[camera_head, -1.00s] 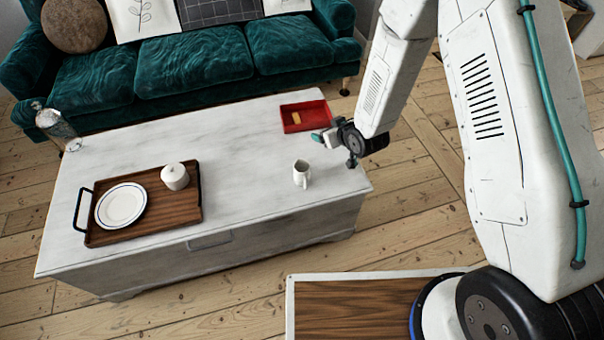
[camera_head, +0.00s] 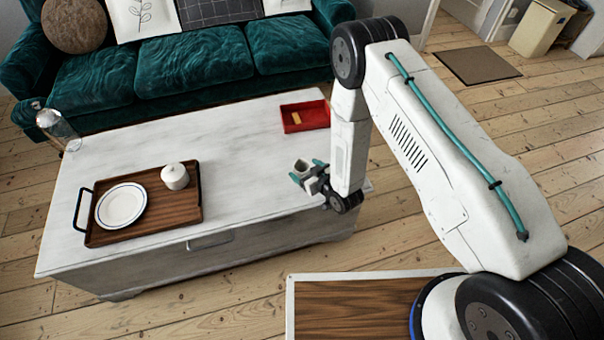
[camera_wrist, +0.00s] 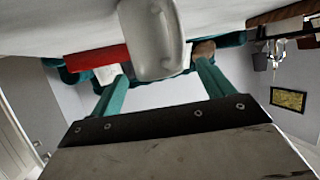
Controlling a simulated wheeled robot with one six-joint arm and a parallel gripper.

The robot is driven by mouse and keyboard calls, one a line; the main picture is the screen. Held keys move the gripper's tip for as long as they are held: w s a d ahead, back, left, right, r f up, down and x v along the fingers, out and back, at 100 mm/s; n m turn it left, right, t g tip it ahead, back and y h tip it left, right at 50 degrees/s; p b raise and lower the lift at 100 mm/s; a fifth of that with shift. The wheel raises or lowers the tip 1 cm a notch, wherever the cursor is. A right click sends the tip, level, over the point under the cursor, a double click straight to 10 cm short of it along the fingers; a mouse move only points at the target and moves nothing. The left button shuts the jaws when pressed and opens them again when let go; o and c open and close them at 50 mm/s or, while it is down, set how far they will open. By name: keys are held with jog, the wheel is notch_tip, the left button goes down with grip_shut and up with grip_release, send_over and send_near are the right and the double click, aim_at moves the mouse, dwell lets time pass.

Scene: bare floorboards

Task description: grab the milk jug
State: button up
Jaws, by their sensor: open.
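The milk jug (camera_head: 301,165) is small and white and stands near the right end of the pale coffee table. My gripper (camera_head: 307,170) is at the jug with its teal fingers apart, one on either side of it. In the wrist view the jug (camera_wrist: 146,50) is close, at the top between the fingertips, with its handle facing the camera. The open gripper (camera_wrist: 162,72) frames it there. I cannot tell whether either finger touches the jug.
A red tray (camera_head: 316,116) lies behind the jug on the coffee table (camera_head: 240,130). A wooden tray (camera_head: 155,220) holds a plate (camera_head: 121,205) and a lidded white pot (camera_head: 175,176) on the left. A glass bottle (camera_head: 58,126) stands at the far left. The tabletop between is clear.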

aim_at(301, 167)
jog(key=shift+x, duration=1.4)
jog(key=shift+r, duration=0.1)
jog(key=c, duration=1.2)
jog(key=shift+o, duration=0.2)
jog(key=shift+r, duration=0.1)
